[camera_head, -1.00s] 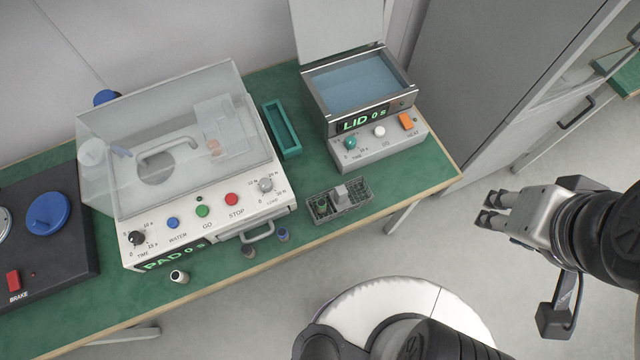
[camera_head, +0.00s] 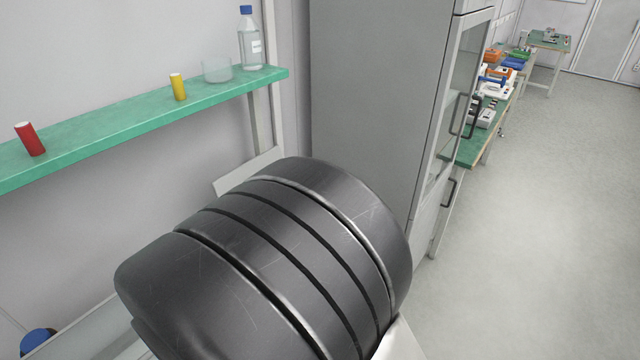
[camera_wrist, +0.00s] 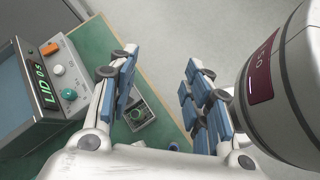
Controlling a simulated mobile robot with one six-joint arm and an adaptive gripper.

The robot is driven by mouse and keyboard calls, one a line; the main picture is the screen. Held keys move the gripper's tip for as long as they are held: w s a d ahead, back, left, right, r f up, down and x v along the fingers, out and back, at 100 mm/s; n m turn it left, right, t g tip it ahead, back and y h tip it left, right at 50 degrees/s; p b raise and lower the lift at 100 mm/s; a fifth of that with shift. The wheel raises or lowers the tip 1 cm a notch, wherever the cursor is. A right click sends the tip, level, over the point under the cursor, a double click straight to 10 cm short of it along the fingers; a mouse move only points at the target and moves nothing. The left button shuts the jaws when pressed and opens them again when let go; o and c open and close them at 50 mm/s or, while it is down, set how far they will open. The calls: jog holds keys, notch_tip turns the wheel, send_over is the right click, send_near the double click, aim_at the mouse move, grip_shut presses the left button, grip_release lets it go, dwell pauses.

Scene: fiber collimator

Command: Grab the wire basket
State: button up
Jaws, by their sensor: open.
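The wire basket (camera_wrist: 138,115) is a small grey box at the edge of the green bench in the wrist view. My gripper (camera_wrist: 160,85) is open above it, its blue-padded fingers apart and nothing between them. The left finger hides part of the basket. The gap between basket and fingers is hard to judge. In the head view my dark arm fills the middle, and neither basket nor gripper shows there.
In the head view a green shelf (camera_head: 110,120) holds a bottle (camera_head: 250,45) and small cylinders, beside a tall grey cabinet (camera_head: 375,90). Floor at right is clear.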

jog(key=s+a+f+n+t, duration=0.2)
jog(key=a+f+n+t, duration=0.5)
jog(key=a+f+n, duration=0.35)
jog(key=shift+m+y, duration=0.25)
jog(key=shift+y, duration=0.15)
jog(key=x, duration=0.4)
jog(key=b+x, duration=0.1)
jog(key=x, duration=0.3)
jog(key=b+x, duration=0.1)
jog(key=x, duration=0.3)
jog(key=shift+d+f, duration=0.2)
jog(key=shift+d, duration=0.3)
jog(key=x, duration=0.1)
jog(key=b+x, duration=0.1)
jog(key=x, duration=0.2)
jog(key=shift+w+a+f+b, duration=0.15)
jog(key=shift+a+f+b, duration=0.15)
jog(key=shift+f+b, duration=0.05)
jog(key=shift+w+d+f, duration=0.1)
jog(key=shift+w+d, duration=0.15)
jog(key=shift+w, duration=0.05)
grip_shut()
